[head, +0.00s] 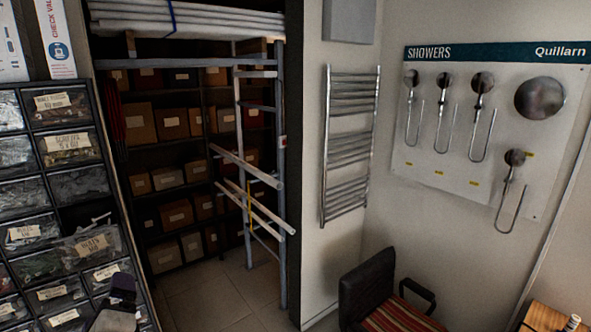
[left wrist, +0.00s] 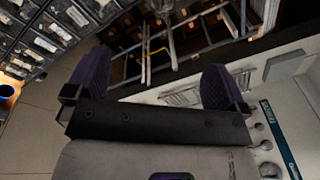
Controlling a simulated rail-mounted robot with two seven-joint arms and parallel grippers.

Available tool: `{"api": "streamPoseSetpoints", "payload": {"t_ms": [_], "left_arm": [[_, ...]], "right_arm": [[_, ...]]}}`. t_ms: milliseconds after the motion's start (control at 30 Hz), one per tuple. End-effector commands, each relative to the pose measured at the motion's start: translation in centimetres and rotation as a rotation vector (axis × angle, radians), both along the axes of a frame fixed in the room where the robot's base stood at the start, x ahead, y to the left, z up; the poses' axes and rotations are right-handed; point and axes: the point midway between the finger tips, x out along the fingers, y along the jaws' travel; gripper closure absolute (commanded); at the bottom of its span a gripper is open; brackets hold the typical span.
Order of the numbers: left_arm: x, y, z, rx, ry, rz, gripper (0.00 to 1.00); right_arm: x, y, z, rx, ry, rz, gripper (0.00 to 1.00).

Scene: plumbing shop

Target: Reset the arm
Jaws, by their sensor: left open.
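My left gripper (head: 122,288) shows at the bottom left of the head view, in front of the lower part of the small-parts drawer cabinet. In the left wrist view my left gripper (left wrist: 156,66) has its two purple-padded fingers wide apart. It is open, with nothing held between the fingers. My right gripper is in neither view.
The drawer cabinet (head: 75,188) fills the left side; one labelled drawer (head: 92,246) stands out from it. A shelved alcove (head: 168,150) with boxes lies behind a metal rack (head: 283,190). A towel radiator (head: 349,145), showers board (head: 470,175) and striped chair (head: 395,315) are right.

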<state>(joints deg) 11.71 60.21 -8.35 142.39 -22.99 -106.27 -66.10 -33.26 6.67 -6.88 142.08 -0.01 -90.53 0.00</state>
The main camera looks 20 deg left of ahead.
Motion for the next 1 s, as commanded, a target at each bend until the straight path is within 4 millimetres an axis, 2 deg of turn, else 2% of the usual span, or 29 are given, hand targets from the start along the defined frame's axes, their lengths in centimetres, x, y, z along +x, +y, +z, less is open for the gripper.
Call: {"api": "streamPoseSetpoints", "payload": {"t_ms": [167,333,367,433,567,667,800,900,1000], "left_arm": [[1.3,-1.1,-0.6,-0.292,-0.297,-0.095,0.0],[2.7,-3.1,-2.6,-0.638,-0.515,-0.159,0.0],[3.0,-3.7,-3.4,-0.712,-0.544,-0.162,0.0],[3.3,-5.5,-6.3,-0.911,-0.589,-0.158,0.0],[2.8,-9.4,-12.8,-1.23,-0.572,-0.088,0.0],[1.2,-12.6,-18.0,-1.394,-0.485,-0.014,0.0],[-3.0,-17.2,-25.1,-1.585,-0.352,0.153,0.0],[-6.7,-20.1,-29.2,-1.682,-0.28,0.291,0.0],[-10.5,-22.5,-32.2,-1.749,-0.222,0.421,0.0]], "right_arm": [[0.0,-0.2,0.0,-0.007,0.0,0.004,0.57],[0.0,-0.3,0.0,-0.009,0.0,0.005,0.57],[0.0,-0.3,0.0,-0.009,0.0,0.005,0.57],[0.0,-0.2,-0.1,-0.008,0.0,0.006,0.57],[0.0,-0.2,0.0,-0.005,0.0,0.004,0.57],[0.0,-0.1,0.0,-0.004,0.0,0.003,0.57],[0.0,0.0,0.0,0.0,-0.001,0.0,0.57],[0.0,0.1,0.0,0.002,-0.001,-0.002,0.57],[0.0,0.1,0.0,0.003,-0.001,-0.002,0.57]]}}
